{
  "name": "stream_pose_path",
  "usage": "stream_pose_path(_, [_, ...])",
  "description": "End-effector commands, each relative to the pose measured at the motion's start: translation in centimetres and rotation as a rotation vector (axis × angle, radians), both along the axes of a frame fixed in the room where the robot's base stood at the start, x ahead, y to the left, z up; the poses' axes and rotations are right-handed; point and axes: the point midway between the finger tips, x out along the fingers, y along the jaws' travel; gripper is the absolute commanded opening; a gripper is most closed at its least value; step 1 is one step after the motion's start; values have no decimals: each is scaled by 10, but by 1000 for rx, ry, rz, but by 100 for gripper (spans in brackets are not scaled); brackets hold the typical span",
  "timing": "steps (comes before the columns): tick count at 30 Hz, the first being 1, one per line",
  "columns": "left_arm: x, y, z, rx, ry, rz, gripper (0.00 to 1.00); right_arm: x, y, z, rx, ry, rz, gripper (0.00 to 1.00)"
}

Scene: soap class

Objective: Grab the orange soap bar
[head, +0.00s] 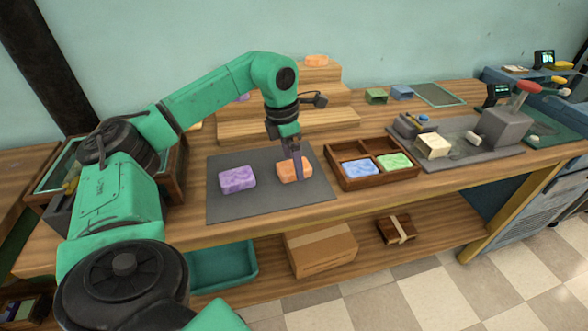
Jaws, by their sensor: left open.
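An orange soap bar (287,172) lies on the dark grey mat (270,206) on the workbench. A purple soap bar (237,179) lies to its left on the same mat. From this angle I cannot tell whether the fingers touch the bar. Another orange bar (316,60) sits on top of the wooden stepped stand at the back. My right gripper is not in view.
A wooden divided tray (378,184) right of the mat holds a blue bar (362,167) and a green bar (394,161). The stepped stand (330,117) rises behind the mat. A grey press (502,127) stands further right. The mat's front is clear.

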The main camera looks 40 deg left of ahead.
Motion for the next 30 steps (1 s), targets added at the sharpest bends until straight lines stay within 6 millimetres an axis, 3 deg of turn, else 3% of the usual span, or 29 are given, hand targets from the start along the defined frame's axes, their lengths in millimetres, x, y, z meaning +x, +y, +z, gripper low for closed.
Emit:
stream_pose_path(8, [1,-1,-9,0,-1,0,100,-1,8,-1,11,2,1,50])
stream_pose_path(15, [1,-1,-9,0,-1,0,8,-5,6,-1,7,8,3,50])
stream_pose_path(25, [2,-1,-3,-1,-2,0,8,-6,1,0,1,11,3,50])
stream_pose_path(30, [2,-2,23,-3,-5,-1,8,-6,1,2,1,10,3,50])
